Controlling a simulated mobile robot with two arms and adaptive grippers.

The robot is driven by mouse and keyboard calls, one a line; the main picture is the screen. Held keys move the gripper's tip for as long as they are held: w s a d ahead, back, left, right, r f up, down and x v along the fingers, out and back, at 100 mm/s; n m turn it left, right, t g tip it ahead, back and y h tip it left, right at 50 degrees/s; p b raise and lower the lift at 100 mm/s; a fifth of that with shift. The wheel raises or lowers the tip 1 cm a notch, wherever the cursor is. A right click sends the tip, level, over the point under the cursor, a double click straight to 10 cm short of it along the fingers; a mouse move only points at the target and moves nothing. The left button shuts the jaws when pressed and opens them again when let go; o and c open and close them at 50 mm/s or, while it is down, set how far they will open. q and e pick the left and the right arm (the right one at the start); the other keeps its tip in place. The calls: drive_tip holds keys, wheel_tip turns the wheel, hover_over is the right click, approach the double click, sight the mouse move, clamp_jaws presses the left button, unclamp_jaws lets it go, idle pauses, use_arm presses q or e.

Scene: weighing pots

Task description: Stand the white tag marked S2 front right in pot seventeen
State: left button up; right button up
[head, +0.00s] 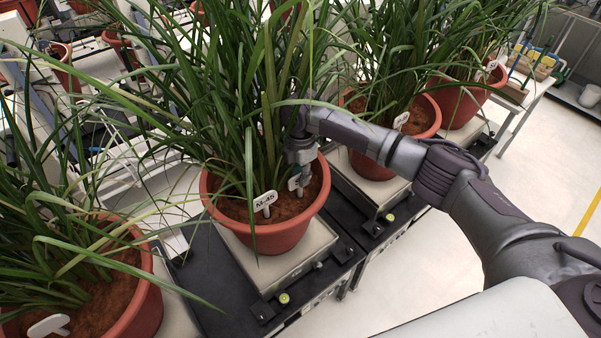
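The middle terracotta pot (275,237) holds a tall grassy plant in brown soil. A white tag marked M-45 (265,201) stands at its front; no pot number is readable. My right gripper (299,188) points down inside the pot's right side, low over the soil and close to the leaves. A small white tag (293,183) shows at its fingertips, which look closed on it. Its marking is not readable, and I cannot tell whether its lower end touches the soil. My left gripper is not in view.
The pot stands on a scale plate (284,263) on a black bench. Potted plants stand on both sides: one at lower left (139,311), others at upper right (424,119). Long leaves hang around my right wrist. The pale floor (440,255) at right is clear.

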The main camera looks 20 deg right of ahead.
drive_tip(key=shift+o, duration=0.4)
wheel_tip(320, 180, up, 12)
idle(0.4)
idle(0.5)
